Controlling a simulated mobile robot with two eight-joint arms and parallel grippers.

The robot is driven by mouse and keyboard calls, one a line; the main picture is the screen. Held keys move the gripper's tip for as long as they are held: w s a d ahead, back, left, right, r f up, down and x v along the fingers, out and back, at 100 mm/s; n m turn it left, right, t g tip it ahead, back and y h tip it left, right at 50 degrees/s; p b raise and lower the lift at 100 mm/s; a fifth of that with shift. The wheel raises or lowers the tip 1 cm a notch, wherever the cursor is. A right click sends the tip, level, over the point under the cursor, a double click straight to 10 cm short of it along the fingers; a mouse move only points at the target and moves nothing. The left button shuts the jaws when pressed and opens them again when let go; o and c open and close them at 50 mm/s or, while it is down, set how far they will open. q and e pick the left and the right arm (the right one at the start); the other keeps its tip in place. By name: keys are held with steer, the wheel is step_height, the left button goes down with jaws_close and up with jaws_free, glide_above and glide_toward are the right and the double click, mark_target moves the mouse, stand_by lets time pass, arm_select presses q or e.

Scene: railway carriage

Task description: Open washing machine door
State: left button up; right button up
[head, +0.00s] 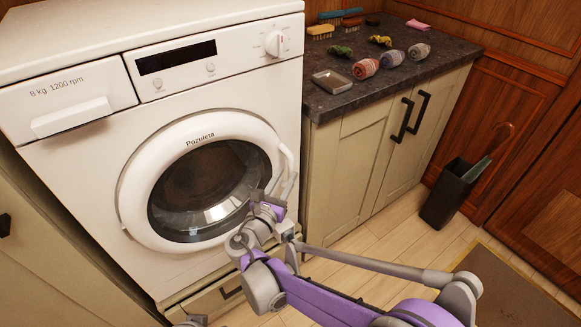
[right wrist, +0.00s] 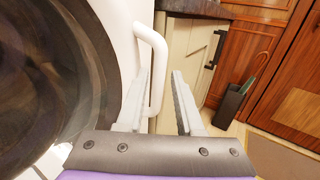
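The white washing machine (head: 70,150) stands at the left of the head view. Its round door (head: 135,190) with dark glass looks closed against the front. The white door handle (head: 287,160) curves along the door's right side; it also shows in the right wrist view (right wrist: 157,50). My right gripper (head: 284,186) is at the handle's lower part and partly covers it. In the right wrist view its two fingers are apart (right wrist: 164,78), and the handle appears between them, nearer the left finger. Contact cannot be told. My left gripper is not clearly seen.
A cabinet (head: 345,170) with a dark countertop (head: 440,62) stands right of the machine. Rolled cloths (head: 391,58), brushes (head: 320,30) and a small dish (head: 332,82) lie on it. A black umbrella bin (head: 447,195) stands on the floor at right. Floor before the cabinet is clear.

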mark_target(290, 169)
steer(key=x, duration=0.5)
steer(key=shift+b, duration=0.3)
jaws_close()
steer(key=shift+s, duration=0.1)
stand_by(1.0)
